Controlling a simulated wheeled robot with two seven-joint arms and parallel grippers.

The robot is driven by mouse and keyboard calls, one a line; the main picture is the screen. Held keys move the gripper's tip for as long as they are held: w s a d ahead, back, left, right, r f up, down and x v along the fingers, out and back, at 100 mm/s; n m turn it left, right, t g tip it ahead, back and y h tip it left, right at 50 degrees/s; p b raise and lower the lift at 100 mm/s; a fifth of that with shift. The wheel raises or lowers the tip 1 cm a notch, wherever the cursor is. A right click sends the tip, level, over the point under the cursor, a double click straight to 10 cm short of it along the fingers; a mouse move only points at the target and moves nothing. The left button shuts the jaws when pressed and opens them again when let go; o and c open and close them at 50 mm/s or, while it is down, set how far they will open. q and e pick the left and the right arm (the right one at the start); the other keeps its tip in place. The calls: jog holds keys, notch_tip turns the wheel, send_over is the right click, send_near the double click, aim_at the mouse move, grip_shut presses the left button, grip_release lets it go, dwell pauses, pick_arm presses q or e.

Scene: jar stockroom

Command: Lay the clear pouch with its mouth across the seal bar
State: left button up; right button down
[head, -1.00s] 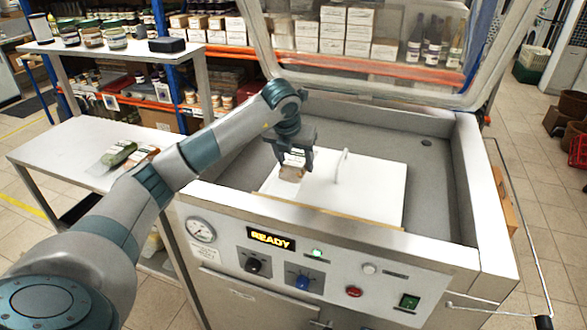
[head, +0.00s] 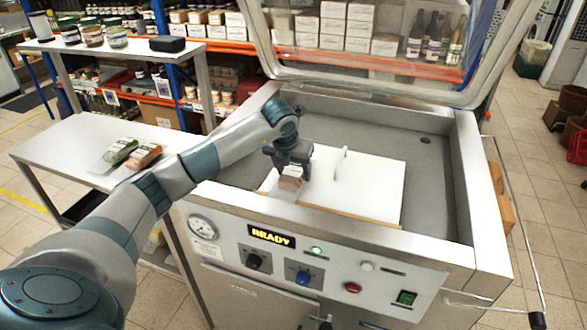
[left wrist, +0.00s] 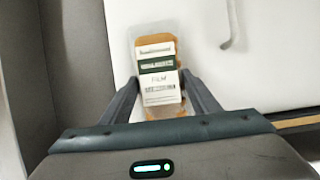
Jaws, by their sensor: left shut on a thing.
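The clear pouch (head: 290,184), with brownish contents, is between the fingers of my left gripper (head: 289,165), over the front left of the white plate in the open sealing machine. The left wrist view shows the pouch (left wrist: 154,47) with a white and green label, between the two fingertips (left wrist: 160,80). My left gripper is shut on it. The tan seal bar (head: 350,215) runs along the plate's front edge; its right part (left wrist: 297,122) shows in the wrist view. The pouch's mouth is not clear, and I cannot tell whether the pouch touches the plate. My right gripper is not in view.
A white hooked rod (head: 341,163) stands on the white plate (head: 375,185), right of the gripper. The machine's clear lid (head: 370,75) is raised. Two more pouches, green (head: 120,151) and orange (head: 144,156), lie on the left side table (head: 60,150). The plate's right side is free.

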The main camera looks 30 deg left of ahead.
aim_at(290, 176)
pick_arm(q)
jog(key=shift+f, duration=0.1)
jog(key=o, duration=1.2)
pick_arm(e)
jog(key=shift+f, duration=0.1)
pick_arm(q)
jog(key=shift+r, duration=0.2)
jog(key=shift+s+d+r+b, duration=0.1)
jog(key=shift+s+r+b, duration=0.15)
jog(key=shift+r, duration=0.2)
jog(key=b+v, duration=0.2)
jog(key=v, duration=0.3)
jog(key=shift+s+r, duration=0.1)
jog(key=shift+r, duration=0.15)
jog(key=shift+b+v, duration=0.8)
jog(key=shift+v, duration=1.9)
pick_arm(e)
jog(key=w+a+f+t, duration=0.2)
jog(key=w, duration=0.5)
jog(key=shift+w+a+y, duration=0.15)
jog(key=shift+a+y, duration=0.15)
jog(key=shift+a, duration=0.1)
